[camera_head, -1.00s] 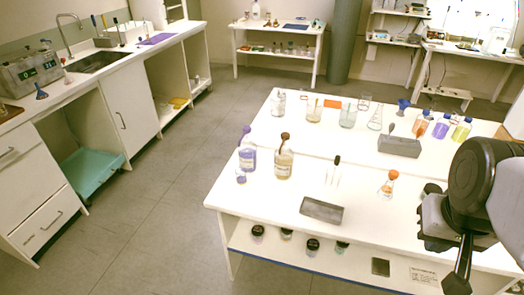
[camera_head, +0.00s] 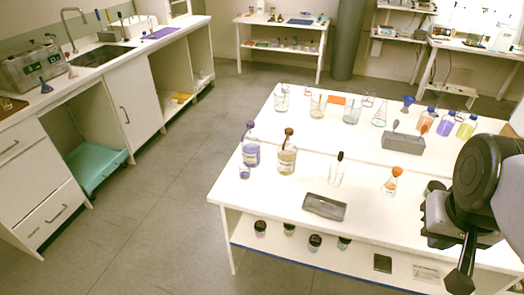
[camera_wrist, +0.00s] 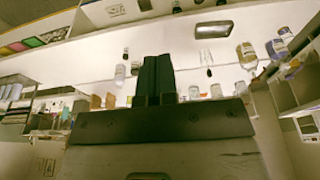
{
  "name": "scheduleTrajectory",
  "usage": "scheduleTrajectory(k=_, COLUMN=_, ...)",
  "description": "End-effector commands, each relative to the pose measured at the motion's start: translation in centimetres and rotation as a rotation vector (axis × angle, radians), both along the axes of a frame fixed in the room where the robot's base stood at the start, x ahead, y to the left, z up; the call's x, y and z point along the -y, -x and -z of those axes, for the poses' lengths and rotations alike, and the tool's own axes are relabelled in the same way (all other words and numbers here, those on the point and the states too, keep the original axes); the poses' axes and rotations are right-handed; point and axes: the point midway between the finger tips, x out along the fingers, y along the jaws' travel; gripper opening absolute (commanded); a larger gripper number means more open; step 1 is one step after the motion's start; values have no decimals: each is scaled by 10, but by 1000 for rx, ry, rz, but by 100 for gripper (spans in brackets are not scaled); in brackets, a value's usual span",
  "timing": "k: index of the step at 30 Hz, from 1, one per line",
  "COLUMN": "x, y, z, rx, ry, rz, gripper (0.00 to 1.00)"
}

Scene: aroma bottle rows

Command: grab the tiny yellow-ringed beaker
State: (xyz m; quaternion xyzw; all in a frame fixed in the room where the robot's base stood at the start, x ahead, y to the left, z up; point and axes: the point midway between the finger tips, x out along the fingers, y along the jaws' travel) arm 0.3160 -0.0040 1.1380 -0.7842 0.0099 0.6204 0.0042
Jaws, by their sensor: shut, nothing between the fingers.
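I cannot make out a yellow ring on any beaker at this size. A tiny beaker (camera_head: 244,171) with a bluish tint stands at the left edge of the white table, beside the purple bottle. Larger glass beakers stand along the back, one clear (camera_head: 281,102), one with yellowish contents (camera_head: 318,106) and one greenish (camera_head: 352,113). A small one with a reddish rim (camera_head: 368,98) stands behind them. My gripper (camera_head: 461,280) hangs at the table's front right, well apart from all these. In the wrist view its dark fingers (camera_wrist: 157,62) are together and empty.
A purple bottle (camera_head: 252,150), an amber bottle (camera_head: 287,157), an orange-topped flask (camera_head: 392,182) and a grey tray (camera_head: 324,207) stand on the white table (camera_head: 270,203). A grey rack (camera_head: 404,144) is behind. Dark-lidded jars (camera_head: 315,242) are on the lower shelf. The table's front left is bare.

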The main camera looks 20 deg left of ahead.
Motion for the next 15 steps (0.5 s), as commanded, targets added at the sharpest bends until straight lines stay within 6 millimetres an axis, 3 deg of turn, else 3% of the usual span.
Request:
scheduleTrajectory(k=11, x=0, y=0, z=0, rx=0, ry=0, rz=0, gripper=0)
scheduleTrajectory(k=15, x=0, y=0, z=0, rx=0, ry=0, rz=0, gripper=20)
